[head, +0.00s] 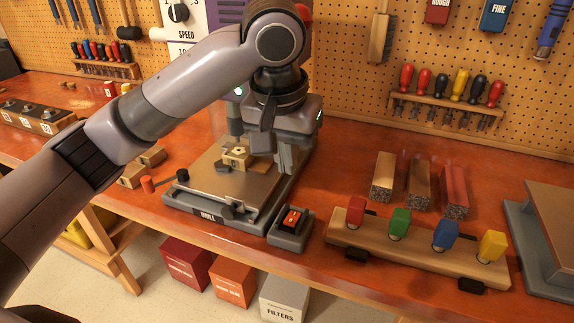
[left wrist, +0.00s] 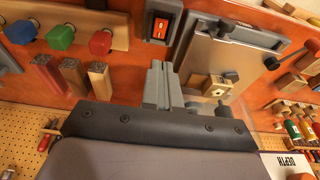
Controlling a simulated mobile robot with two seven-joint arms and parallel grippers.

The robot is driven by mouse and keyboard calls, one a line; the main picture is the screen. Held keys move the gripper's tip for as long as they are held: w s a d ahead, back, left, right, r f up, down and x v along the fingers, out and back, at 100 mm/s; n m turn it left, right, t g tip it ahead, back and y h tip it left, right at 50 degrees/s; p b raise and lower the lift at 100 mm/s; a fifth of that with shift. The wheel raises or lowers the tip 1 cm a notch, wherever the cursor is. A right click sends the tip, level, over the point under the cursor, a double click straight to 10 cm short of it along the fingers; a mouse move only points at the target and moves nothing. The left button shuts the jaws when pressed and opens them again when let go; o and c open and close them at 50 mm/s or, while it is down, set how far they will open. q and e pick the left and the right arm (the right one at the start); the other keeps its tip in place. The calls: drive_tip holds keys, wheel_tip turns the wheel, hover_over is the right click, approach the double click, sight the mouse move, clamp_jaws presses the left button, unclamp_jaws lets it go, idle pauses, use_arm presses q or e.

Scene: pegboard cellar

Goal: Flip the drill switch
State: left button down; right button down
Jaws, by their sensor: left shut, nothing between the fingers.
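The drill switch (head: 293,220) is a red rocker in a dark frame on a small grey box, at the front right corner of the drill base. It also shows in the left wrist view (left wrist: 160,27), near the top edge. The drill base (head: 213,213) is a grey plate labelled DRILL, with a wooden piece (head: 238,157) on it. My left gripper (head: 287,160) is shut and empty, pointing down above the right edge of the base, behind the switch and apart from it. In the left wrist view, its fingers (left wrist: 160,72) stand below the switch. My right gripper is not in view.
A wooden rack (head: 430,262) with red, green, blue and yellow knobs lies right of the switch, with wooden blocks (head: 418,183) behind it. A red-ended lever (head: 148,185) is left of the base. The bench front edge runs close to the switch.

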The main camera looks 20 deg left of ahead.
use_arm(q)
drive_tip(key=b, duration=0.1)
approach(291, 218)
drive_tip(key=x, duration=0.5)
drive_tip(key=shift+f, duration=0.55)
